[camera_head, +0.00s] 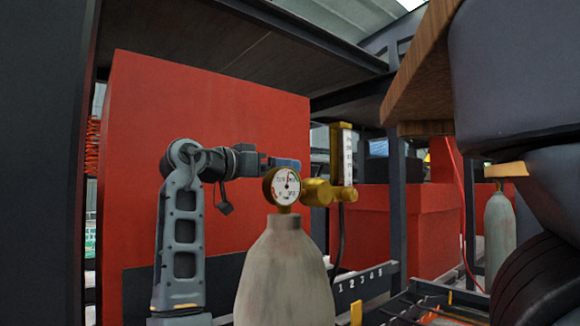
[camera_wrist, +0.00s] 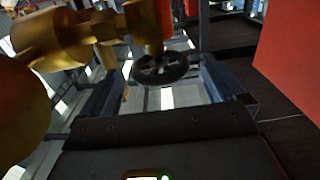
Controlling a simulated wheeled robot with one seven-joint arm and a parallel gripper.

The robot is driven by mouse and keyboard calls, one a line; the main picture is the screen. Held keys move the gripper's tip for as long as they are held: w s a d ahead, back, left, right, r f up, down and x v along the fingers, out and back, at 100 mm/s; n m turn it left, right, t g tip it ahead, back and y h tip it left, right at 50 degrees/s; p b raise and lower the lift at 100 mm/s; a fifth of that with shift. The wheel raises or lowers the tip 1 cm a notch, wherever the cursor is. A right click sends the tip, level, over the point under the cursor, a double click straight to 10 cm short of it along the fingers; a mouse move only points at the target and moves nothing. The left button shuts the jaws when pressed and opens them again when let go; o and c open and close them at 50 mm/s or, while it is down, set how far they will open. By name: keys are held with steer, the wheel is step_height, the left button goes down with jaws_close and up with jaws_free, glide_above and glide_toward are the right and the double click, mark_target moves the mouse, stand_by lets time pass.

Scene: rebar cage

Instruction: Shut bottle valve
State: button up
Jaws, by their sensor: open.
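The grey gas bottle (camera_head: 285,275) stands upright in the middle of the head view. A round dial gauge (camera_head: 282,186) and brass regulator parts (camera_head: 316,192) sit on its top. The valve is a black handwheel (camera_wrist: 160,68) under a brass stem in the wrist view; I cannot make it out in the head view. My gripper (camera_wrist: 163,88) is open, one finger on either side in the wrist view, with the wheel between or just beyond the fingertips; contact is not clear. In the head view my gripper (camera_head: 283,163) is behind the gauge, partly hidden.
A flow meter (camera_head: 343,160) rises right of the gauge. A large red panel (camera_head: 210,110) stands behind my arm. A second bottle (camera_head: 499,235) stands at the right. Dark posts and an overhead shelf frame the space. Brass parts (camera_wrist: 70,40) fill the wrist view's upper left.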

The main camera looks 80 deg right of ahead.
steer(key=shift+p+x, duration=0.55)
steer(key=shift+x, duration=1.7)
steer(key=c, duration=1)
